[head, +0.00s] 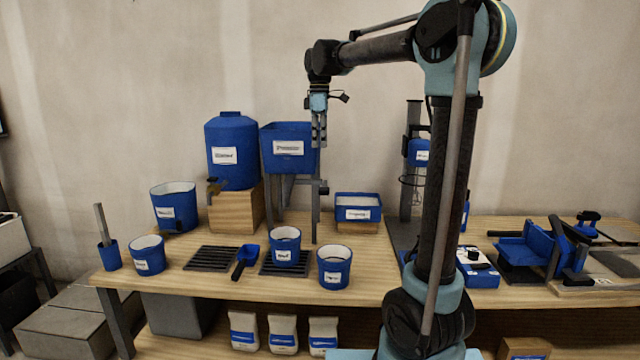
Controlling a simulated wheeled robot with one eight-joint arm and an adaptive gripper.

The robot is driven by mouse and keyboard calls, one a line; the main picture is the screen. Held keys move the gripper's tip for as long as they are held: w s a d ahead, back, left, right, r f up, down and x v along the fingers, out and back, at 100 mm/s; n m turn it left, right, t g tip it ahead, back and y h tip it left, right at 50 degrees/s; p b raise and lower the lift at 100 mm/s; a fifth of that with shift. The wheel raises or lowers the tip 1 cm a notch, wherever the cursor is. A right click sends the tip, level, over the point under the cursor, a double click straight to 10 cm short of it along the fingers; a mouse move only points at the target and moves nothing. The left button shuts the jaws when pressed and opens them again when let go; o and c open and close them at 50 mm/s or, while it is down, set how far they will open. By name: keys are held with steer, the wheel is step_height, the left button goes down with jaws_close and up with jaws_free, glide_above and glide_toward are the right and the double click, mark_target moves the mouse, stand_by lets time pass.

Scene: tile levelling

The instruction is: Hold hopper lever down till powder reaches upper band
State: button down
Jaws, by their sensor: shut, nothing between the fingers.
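The blue hopper (281,134) stands on grey legs at the back of the bench, with a white label on its front. A small dark part (322,187), perhaps its lever, juts out below its right side. My gripper (319,145) points down by the hopper's right front edge, above that dark part and apart from it. It is shut and empty. A blue labelled bucket (285,255) stands upright on a dark grate in front of the hopper's legs. Its inside looks pale; I cannot make out a powder level or bands.
A blue tank (231,140) with a tap stands on a wooden block (236,209) left of the hopper. Other blue buckets (148,262) (334,275), a scoop (246,257) and a blue tray (358,201) stand around. A dark stand (413,130) rises at right.

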mark_target(320, 189)
steer(key=shift+f, duration=0.1)
step_height(320, 189, down, 14)
steer(key=shift+r, duration=0.1)
stand_by(0.8)
steer(key=shift+s, duration=0.1)
steer(key=shift+s+f+t, duration=0.2)
steer(key=shift+f+t, duration=0.25)
steer(key=shift+f, duration=0.05)
steer(key=shift+s+f+t, duration=0.15)
steer(key=shift+f+t, duration=0.9)
steer(key=shift+f, duration=0.2)
stand_by(4.5)
